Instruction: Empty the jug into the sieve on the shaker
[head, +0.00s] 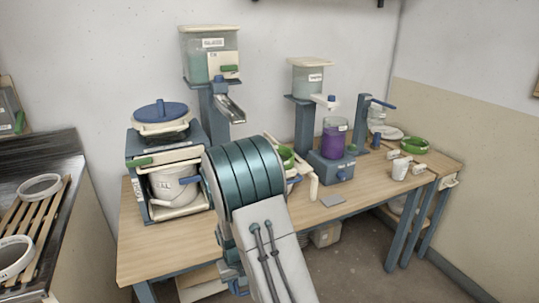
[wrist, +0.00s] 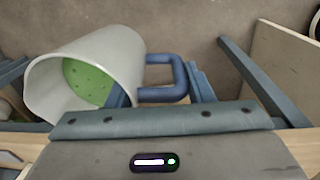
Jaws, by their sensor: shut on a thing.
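In the wrist view a pale grey-white jug (wrist: 110,50) with a blue handle (wrist: 178,80) is at upper left. Its mouth faces left and speckled green shows inside; I cannot tell how much it holds. My gripper (wrist: 160,88) is shut on the jug at the handle. In the head view my arm hides the gripper and jug. At the table's left, a blue-grey frame, apparently the shaker (head: 136,188), bears a pale round rim, apparently the sieve (head: 163,127), with a blue lid (head: 161,110) over it. A white bucket (head: 172,186) stands inside the frame.
The wooden table (head: 160,252) has free room at its front left. A dispenser (head: 210,65) with a chute stands behind my arm. A purple container (head: 334,142), a second dispenser (head: 306,78), a white cup (head: 400,169) and a green bowl (head: 414,144) are to the right.

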